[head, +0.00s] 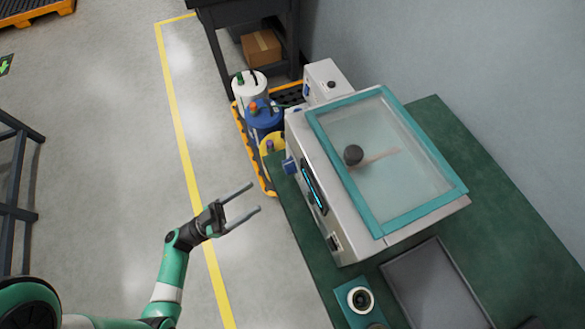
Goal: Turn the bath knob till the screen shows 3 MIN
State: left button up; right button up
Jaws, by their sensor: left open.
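The bath (368,236) is a pale grey box on the green bench, with a teal-framed clear lid (452,192) that is shut. A black round piece (353,155) shows on or under the lid. A dark screen with a lit cyan strip (315,187) is on its left-facing front; its text is too small to read. A small dark part (334,242) sits lower on that front; I cannot tell whether it is the knob. My left gripper (255,197) is open and empty, left of the front panel and apart from it, its fingers pointing right. My right gripper is not in view.
A grey tray (437,288) and a teal block with a round dark-centred part (360,300) are on the green bench (520,240) near the bath.

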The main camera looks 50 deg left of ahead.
aim_at(289, 166)
pick_arm(q)
jog(key=shift+n+t+y, duration=0.3)
jog(key=shift+n+y, duration=0.3)
jog(key=shift+y, duration=0.3)
jog(key=x, duration=0.3)
jog(key=b+x, duration=0.1)
jog(key=x, duration=0.3)
jog(key=a+x, duration=0.1)
jog(key=x, duration=0.2)
jog(key=shift+w+d+f, duration=0.1)
jog(key=shift+w+d, duration=0.05)
jog(key=shift+w, duration=0.3)
jog(key=shift+c, duration=0.3)
grip_shut()
